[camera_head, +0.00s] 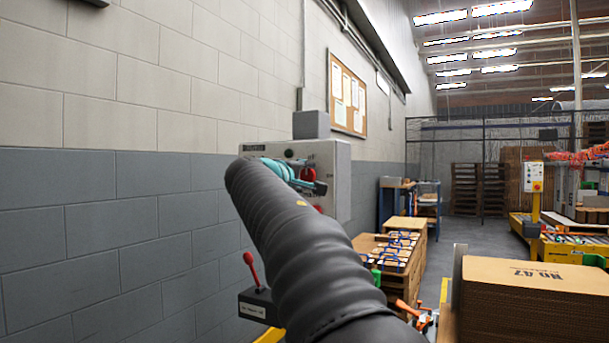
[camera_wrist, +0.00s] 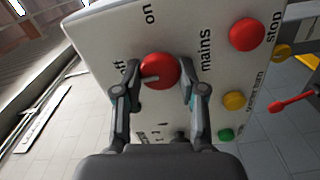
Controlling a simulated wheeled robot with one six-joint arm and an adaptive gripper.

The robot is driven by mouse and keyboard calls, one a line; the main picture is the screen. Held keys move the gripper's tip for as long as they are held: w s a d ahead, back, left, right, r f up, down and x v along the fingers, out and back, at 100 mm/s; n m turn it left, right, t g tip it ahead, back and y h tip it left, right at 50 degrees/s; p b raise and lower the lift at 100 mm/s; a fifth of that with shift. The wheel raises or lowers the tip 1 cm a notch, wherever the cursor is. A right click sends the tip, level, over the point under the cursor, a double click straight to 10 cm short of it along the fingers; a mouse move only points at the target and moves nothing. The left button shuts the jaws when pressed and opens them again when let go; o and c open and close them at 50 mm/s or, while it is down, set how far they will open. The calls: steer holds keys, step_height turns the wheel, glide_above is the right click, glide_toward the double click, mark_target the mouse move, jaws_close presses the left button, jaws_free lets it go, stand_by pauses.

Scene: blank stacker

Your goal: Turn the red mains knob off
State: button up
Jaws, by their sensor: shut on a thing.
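The red mains knob (camera_wrist: 158,71) sits on the face of a pale control box (camera_wrist: 100,30). "On" is printed above the knob, "off" to its left and "mains" to its right in the wrist view. A short pale mark on the knob lies on its left half, toward the "off" label. My gripper (camera_wrist: 158,90) is shut on the knob, one finger at each side. In the head view my arm reaches to the control box (camera_head: 341,180), and my gripper (camera_head: 300,178) partly hides its face.
A red stop button (camera_wrist: 247,34) is beside the knob, with yellow (camera_wrist: 234,100) and green (camera_wrist: 226,134) buttons near my right finger. A red-handled lever (camera_head: 252,270) stands below the box. Stacked cardboard (camera_head: 530,285) and pallets are at the right.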

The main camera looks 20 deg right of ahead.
stand_by(0.4)
steer(key=o, duration=1.1)
steer(key=shift+o, duration=0.2)
steer(key=v, duration=1.2)
steer(key=shift+f, duration=0.1)
